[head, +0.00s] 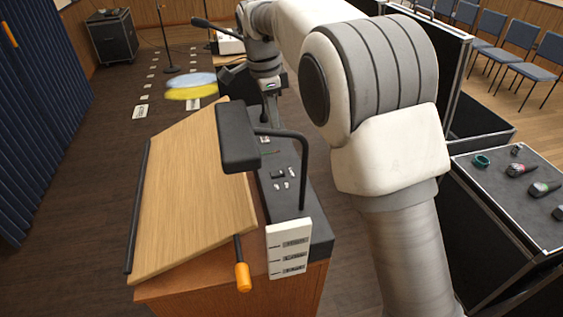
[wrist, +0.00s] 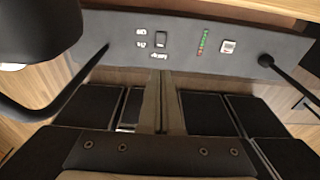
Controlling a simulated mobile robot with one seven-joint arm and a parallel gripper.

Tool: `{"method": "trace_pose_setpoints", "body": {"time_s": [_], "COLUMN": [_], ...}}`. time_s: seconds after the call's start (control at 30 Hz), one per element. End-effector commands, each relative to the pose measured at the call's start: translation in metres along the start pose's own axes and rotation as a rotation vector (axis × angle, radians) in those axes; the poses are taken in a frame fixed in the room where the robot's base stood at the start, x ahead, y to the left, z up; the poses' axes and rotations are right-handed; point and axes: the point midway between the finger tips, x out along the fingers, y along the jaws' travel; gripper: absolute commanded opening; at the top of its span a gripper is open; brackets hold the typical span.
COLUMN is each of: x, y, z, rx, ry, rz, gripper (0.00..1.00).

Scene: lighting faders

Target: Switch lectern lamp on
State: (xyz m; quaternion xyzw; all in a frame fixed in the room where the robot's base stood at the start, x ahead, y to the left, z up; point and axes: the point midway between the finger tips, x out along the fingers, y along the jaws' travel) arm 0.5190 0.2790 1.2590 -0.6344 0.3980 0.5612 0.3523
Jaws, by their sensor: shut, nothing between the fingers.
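The lectern lamp (head: 238,138) has a dark block-shaped head on a bent dark arm over the sloping wooden lectern top. Its head also shows at the upper left of the wrist view (wrist: 38,30). A dark control panel (head: 300,222) runs along the lectern's side. On it a small black rocker switch (head: 278,174) sits among white labels; the switch shows in the wrist view (wrist: 161,39) too. My gripper (head: 271,122) points down at the panel's far part. In the wrist view its fingers (wrist: 161,75) are together and empty, their tips just below the switch in the picture.
A label card (head: 288,248) and an orange-handled rod (head: 243,277) are at the near end. Black cases (head: 490,215) stand right.

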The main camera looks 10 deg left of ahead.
Motion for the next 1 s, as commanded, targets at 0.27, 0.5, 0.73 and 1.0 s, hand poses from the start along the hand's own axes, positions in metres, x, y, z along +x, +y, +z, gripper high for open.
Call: {"method": "trace_pose_setpoints", "body": {"time_s": [0.27, 0.5, 0.73, 1.0], "x": [0.051, 0.100, 0.127, 0.134], "y": [0.001, 0.001, 0.000, 0.000], "z": [-0.001, 0.000, -0.001, 0.000], "rx": [0.000, 0.000, 0.000, 0.000], "ry": [0.001, 0.001, 0.000, 0.000], "rz": [0.005, 0.004, 0.002, 0.000], "gripper": [0.00, 0.00, 0.00, 0.00]}}
